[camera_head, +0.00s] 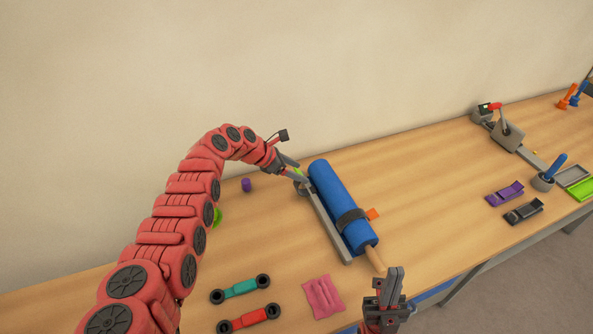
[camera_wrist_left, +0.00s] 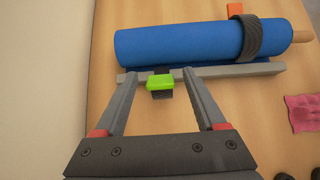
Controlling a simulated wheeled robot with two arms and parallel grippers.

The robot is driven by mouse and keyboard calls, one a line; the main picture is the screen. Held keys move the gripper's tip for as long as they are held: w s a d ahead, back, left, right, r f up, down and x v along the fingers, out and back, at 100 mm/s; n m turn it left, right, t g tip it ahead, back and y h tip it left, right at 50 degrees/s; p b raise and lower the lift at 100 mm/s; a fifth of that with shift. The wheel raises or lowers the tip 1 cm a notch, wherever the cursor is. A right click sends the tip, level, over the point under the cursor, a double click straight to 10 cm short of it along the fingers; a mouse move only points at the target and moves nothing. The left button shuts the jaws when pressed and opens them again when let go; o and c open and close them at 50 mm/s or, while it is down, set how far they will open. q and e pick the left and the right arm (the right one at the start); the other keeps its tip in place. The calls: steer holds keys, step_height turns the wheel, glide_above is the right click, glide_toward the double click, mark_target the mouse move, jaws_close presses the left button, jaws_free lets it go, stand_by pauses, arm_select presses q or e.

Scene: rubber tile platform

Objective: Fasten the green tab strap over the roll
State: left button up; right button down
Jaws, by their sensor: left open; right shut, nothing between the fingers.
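A blue roll (camera_head: 333,190) lies on the table along a grey bar (camera_head: 328,226), with a wooden end toward me. A dark strap (camera_head: 350,217) with an orange tab (camera_head: 372,213) wraps the roll near that end. The green tab (camera_wrist_left: 160,82) sits on a short dark strap at the bar's near side in the left wrist view, away from the orange-tabbed strap. My left gripper (camera_wrist_left: 160,76) is open, its fingers on either side of the green tab, not closed on it. My right gripper (camera_head: 393,272) is shut and empty near the table's front edge.
A pink cloth (camera_head: 323,297), a teal link (camera_head: 240,288) and a red link (camera_head: 248,319) lie in front. A purple cylinder (camera_head: 246,185) stands left of the roll. Purple and black pieces and grey tools are at the right.

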arm_select(q)
jaws_close()
stand_by(1.3)
